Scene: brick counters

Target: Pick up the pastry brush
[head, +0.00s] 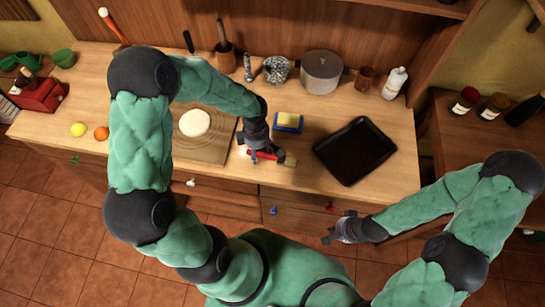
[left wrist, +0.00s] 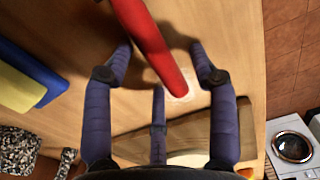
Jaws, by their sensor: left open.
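The pastry brush (head: 264,155) lies on the wooden counter, its red handle partly covered by my left gripper in the head view. A pale end shows to the right of the gripper. In the left wrist view the red handle (left wrist: 152,45) runs from the top edge down between the fingertips. My left gripper (head: 258,150) is open above the brush; its fingers (left wrist: 160,55) stand either side of the handle end, with nothing gripped. My right gripper (head: 335,235) is low in front of the counter, away from the brush; its jaw opening is too small to judge.
A cutting board (head: 215,152) with round dough (head: 195,123) lies left of the gripper. A blue and yellow block (head: 288,123) sits just behind the brush. A black tray (head: 355,151) lies to the right. A pot (head: 321,72) and utensils stand at the back.

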